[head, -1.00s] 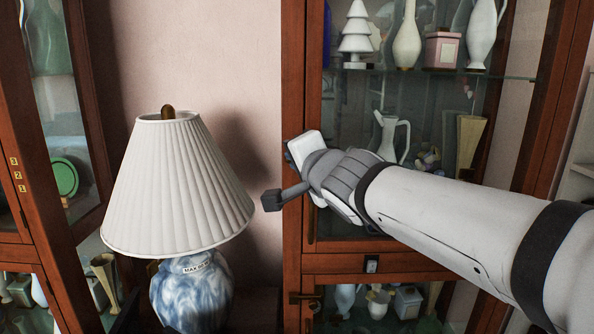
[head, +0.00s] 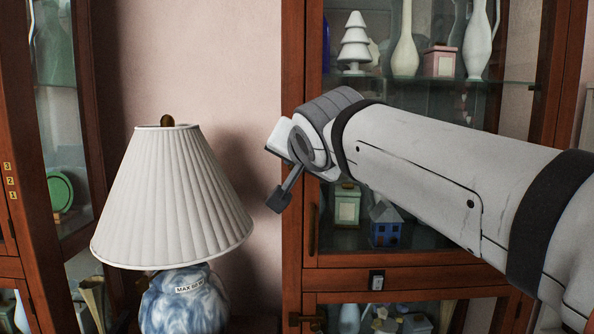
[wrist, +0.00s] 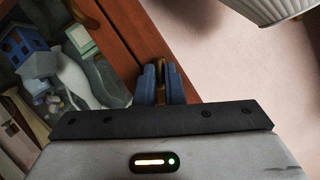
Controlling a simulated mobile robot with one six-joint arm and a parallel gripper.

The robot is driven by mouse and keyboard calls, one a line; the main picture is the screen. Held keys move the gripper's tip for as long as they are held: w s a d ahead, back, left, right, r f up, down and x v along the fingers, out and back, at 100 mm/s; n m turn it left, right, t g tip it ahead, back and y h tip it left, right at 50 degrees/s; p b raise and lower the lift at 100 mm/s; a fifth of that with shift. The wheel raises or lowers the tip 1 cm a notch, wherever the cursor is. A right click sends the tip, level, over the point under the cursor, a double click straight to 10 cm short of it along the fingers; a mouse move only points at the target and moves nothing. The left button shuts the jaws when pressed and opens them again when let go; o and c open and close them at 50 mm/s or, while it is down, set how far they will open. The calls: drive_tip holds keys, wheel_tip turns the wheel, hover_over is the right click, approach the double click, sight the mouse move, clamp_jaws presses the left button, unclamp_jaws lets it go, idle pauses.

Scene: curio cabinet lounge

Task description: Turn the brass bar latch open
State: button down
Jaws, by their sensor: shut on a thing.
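The brass bar latch (wrist: 159,75) shows in the wrist view as a narrow brass piece at the edge of the red-brown cabinet frame (wrist: 124,37). My gripper (wrist: 159,84) has its two blue fingers shut on it, one on each side. The fingers hide much of the bar, so its exact angle is hard to tell. In the head view my wrist is in front of the cabinet's left door stile, and the fingers and the held latch are hidden behind it.
A pleated lamp (head: 172,195) stands left of my wrist. Behind the cabinet glass are vases, a white tree (head: 354,42) and a blue house (head: 386,224). Another brass fitting (head: 304,320) is on the lower door, and a vertical handle (head: 312,230) on the upper.

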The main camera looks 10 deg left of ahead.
drive_tip(key=n+h, duration=0.2)
drive_tip(key=r+n, duration=0.1)
drive_tip(key=shift+s+a+n+t+h, duration=0.1)
drive_tip(key=shift+a+n+t+h, duration=0.2)
drive_tip(key=shift+n+h, duration=0.1)
idle(0.4)
drive_tip(key=c, duration=1.7)
unclamp_jaws()
drive_tip(key=shift+s+f, duration=0.1)
drive_tip(key=shift+o, duration=0.9)
drive_tip(key=shift+f+b, duration=0.1)
drive_tip(key=shift+b, duration=0.2)
drive_tip(key=v, duration=0.7)
drive_tip(key=shift+s+r+p, duration=0.25)
drive_tip(key=shift+s+p, duration=0.05)
drive_tip(key=shift+s, duration=0.05)
